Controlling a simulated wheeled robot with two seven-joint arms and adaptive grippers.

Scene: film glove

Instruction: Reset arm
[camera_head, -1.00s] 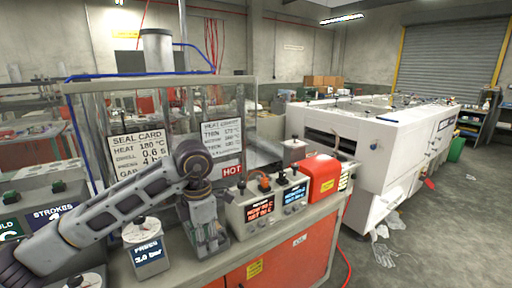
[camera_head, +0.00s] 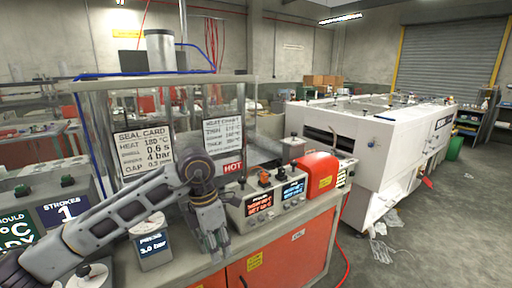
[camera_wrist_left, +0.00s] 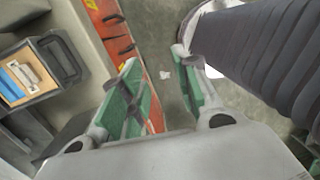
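My left arm comes in from the left in the head view, and its gripper (camera_head: 216,245) points down over the front of the bench (camera_head: 190,272). In the left wrist view the two green-padded fingers of the left gripper (camera_wrist_left: 160,95) stand apart with nothing between them; past them I see the floor and the bench's orange front. The gripper is open and empty. My right gripper is not in either view.
A pressure box (camera_head: 152,246) stands on the bench beside my left arm. A controller with two displays (camera_head: 265,200) and a red box (camera_head: 318,174) stand to the right. A clear guard with a seal card (camera_head: 143,150) is behind. A large white machine (camera_head: 375,150) stands right; floor there holds scraps.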

